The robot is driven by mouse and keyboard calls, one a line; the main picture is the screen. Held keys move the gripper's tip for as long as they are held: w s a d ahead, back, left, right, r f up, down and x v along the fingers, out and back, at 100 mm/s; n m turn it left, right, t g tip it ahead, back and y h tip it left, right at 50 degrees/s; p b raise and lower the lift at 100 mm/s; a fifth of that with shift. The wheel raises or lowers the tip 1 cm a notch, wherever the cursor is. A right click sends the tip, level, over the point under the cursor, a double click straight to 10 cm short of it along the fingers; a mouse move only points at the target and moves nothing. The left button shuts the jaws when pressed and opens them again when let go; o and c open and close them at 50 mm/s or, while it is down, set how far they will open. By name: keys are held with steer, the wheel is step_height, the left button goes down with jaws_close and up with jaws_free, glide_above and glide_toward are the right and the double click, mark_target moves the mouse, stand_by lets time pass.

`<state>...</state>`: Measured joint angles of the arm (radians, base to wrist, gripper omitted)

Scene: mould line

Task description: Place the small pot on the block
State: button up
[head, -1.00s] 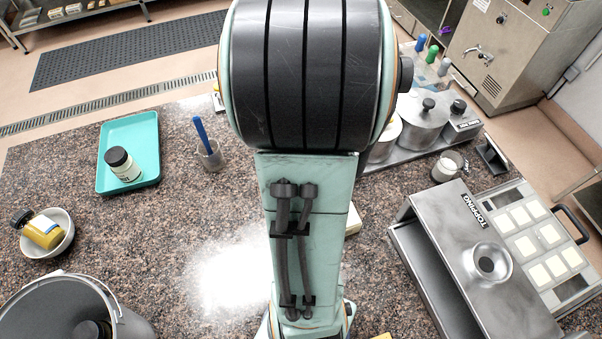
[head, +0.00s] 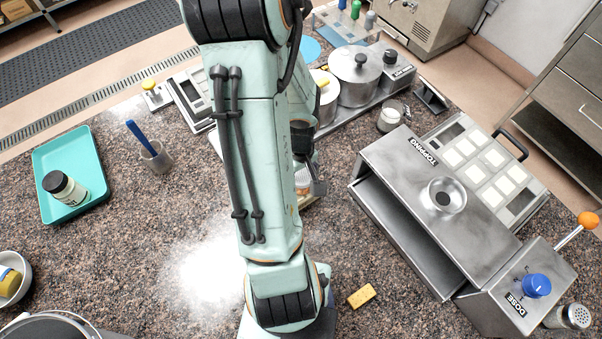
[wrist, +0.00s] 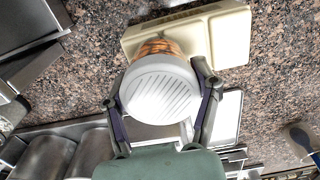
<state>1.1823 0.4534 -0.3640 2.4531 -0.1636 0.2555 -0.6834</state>
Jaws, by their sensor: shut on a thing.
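The small pot appears in the wrist view as a round white, ridged face (wrist: 160,95) with an orange-brown patterned side (wrist: 162,47) beyond it. My gripper (wrist: 160,76) is shut on it, one finger on each side. The cream, stepped block (wrist: 231,40) lies just beyond the pot, which overlaps it in this view. I cannot tell whether the pot touches the block. In the head view my arm hides most of this area; only a bit of the pot (head: 302,184) shows beside my arm.
A steel topping machine (head: 405,185) and a dose box (head: 520,290) stand to the right. A yellow sponge (head: 361,295) lies in front. Steel pots (head: 355,75) stand behind. A teal tray (head: 90,205) with a jar and a cup with a blue brush (head: 155,157) are at left.

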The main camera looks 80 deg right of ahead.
mark_target(302, 173)
steer(key=shift+f, duration=0.1)
steer(key=o, duration=1.2)
step_height(302, 173, up, 12)
steer(key=shift+r, duration=0.15)
steer(key=shift+w, duration=0.1)
